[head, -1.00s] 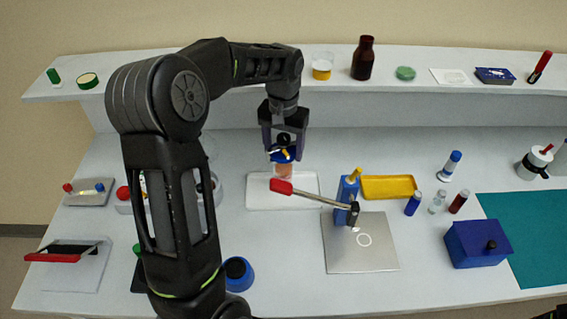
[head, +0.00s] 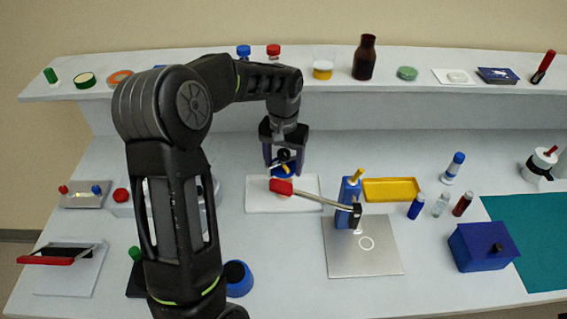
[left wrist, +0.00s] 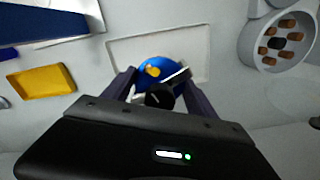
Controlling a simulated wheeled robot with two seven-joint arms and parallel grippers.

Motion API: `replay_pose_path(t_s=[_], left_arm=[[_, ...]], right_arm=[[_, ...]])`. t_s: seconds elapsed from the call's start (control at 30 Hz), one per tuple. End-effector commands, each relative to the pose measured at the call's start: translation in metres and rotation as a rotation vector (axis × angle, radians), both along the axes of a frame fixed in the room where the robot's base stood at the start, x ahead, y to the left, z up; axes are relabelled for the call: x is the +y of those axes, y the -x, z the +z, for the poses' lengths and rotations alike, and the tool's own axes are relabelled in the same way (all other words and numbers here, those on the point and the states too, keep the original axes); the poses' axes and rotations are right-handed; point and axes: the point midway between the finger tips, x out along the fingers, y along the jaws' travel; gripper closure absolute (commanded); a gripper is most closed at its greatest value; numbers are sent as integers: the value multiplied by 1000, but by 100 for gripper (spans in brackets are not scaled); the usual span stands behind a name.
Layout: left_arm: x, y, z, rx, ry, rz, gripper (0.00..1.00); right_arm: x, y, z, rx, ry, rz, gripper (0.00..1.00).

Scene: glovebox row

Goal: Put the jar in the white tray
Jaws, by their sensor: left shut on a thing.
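The jar (head: 284,171) shows as a blue top between the fingers of my left gripper (head: 285,165). My left gripper is shut on it. My right gripper is not in view.
A red-handled tool (head: 315,198) reaches from a blue block (head: 345,194) across the tray's front right. A yellow tray (head: 392,190) and several small bottles stand to the right. A silver plate (head: 350,262) lies in front. A shelf with a brown bottle (head: 364,58) runs behind.

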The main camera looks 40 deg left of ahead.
Motion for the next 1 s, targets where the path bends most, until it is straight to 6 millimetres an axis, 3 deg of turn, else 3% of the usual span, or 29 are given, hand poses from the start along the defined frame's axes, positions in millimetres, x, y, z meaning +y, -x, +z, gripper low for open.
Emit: replay_pose_path(t_s=[0.07, 0.1, 0.33, 0.73, 1.0], left_arm=[[0, 0, -3, -1, 0, 0, 100], [0, 0, -3, 0, 0, 0, 31], [0, 0, -3, 1, 0, 0, 12], [0, -1, 4, -2, -1, 0, 12], [0, -1, 45, -5, 0, 1, 12]], right_arm=[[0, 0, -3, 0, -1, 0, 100], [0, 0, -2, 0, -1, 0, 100], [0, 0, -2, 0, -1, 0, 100], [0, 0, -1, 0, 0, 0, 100], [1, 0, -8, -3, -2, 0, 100]])
